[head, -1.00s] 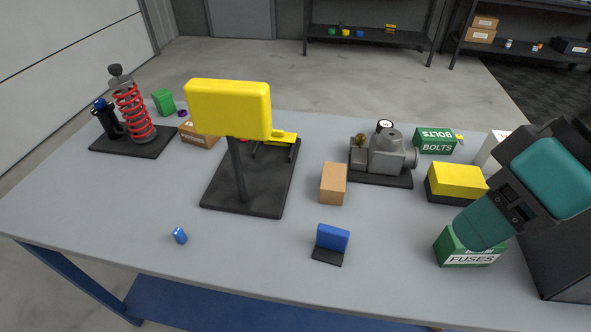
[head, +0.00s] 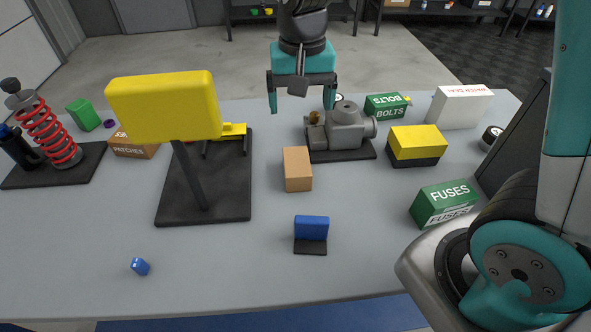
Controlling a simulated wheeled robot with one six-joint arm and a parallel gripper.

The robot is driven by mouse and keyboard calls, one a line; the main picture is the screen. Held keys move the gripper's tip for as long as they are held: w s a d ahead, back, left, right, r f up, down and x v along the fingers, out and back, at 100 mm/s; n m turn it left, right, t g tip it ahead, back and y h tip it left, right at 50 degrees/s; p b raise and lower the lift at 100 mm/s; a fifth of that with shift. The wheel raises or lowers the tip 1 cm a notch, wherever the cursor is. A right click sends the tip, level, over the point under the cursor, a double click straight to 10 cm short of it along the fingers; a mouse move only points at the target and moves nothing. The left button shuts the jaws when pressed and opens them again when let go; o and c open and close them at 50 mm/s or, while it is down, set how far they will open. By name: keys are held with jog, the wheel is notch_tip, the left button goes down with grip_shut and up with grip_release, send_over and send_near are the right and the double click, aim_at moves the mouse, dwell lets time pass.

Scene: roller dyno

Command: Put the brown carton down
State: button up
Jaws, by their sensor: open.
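A plain brown carton (head: 297,169) stands upright on the grey table, near the middle. It is left of and in front of the grey pump-like part. My gripper (head: 301,108) is open and empty, pointing down above the back of the table. It is apart from the carton, higher up and beyond it in the picture. Its left finger shows fully; its right finger overlaps the grey part in the view.
A yellow-headed stand on a black base (head: 229,205) is left of the carton. The grey part (head: 344,131), a yellow-and-black block (head: 416,143) and a green FUSES box (head: 443,203) are to the right. A blue block on a black foot (head: 311,230) is in front.

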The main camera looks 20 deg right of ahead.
aim_at(296, 158)
notch_tip(296, 158, down, 12)
jog(key=shift+w, duration=0.1)
jog(key=shift+w+a+f+p, duration=0.15)
jog(key=shift+f+p, duration=0.15)
jog(key=shift+f, duration=1.05)
jog(key=shift+w+a+f+p, duration=0.15)
jog(key=shift+f+p, duration=0.15)
jog(key=shift+f, duration=1.05)
jog(key=shift+s, duration=0.1)
jog(key=c, duration=1.1)
jog(key=shift+r, duration=0.1)
